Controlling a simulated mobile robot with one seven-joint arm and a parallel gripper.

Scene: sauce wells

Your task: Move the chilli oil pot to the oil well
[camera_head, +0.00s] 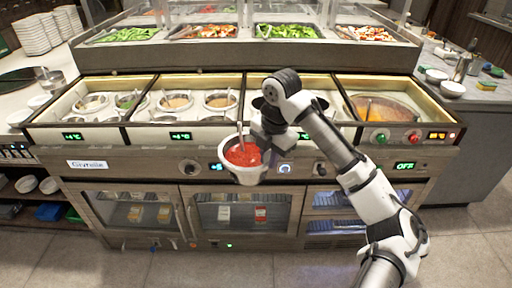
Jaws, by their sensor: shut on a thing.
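The chilli oil pot (231,172) is a pale round pot with red contents and a utensil handle standing up out of it. My gripper (262,150) is shut on the pot at its right side and holds it in the air in front of the counter, below the front edge of the wells. The fingertips are partly hidden by the pot and the wrist. The counter (190,150) has a row of framed wells. I cannot tell which of them is the oil well. A dark opening behind my wrist is partly hidden by the arm.
The two left wells hold several small pots (175,102). The right well holds a large orange-brown pan (385,112) with a utensil. A raised glass-covered food display (230,50) stands behind. Floor in front is clear.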

